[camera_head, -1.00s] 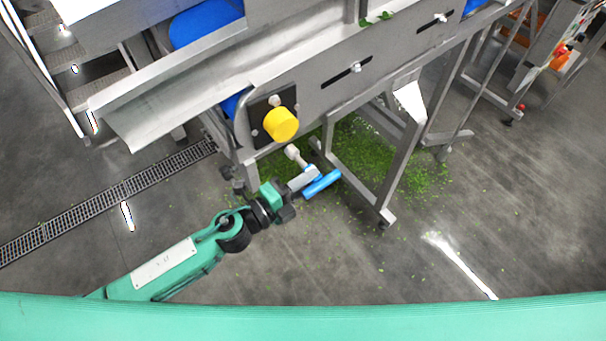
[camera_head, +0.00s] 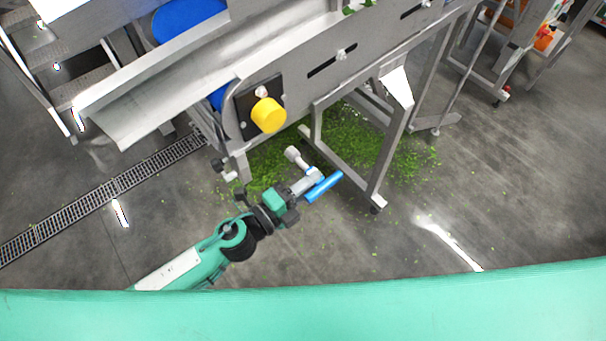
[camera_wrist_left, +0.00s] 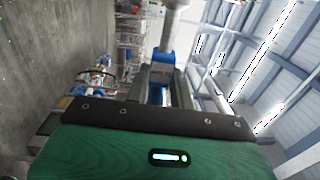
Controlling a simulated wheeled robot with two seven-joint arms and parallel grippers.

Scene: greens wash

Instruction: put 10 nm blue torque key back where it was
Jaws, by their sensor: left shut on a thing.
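The blue torque key (camera_head: 323,187) has a blue handle bar and a pale grey head, and it is held off the floor in front of the steel machine. My left gripper (camera_head: 303,186) is shut on it. In the left wrist view the key (camera_wrist_left: 163,60) stands between the fingers, with its grey shaft running up out of the picture. Where the fingers touch it is partly hidden. A yellow round knob (camera_head: 268,115) on a dark plate is on the machine, above and left of the key. My right gripper is not in view.
The steel machine (camera_head: 330,62) with its legs fills the upper middle. Green leaf scraps (camera_head: 366,147) lie on the floor under it. A floor drain grate (camera_head: 100,199) runs at the left, near metal steps (camera_head: 62,75). The floor at lower right is clear.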

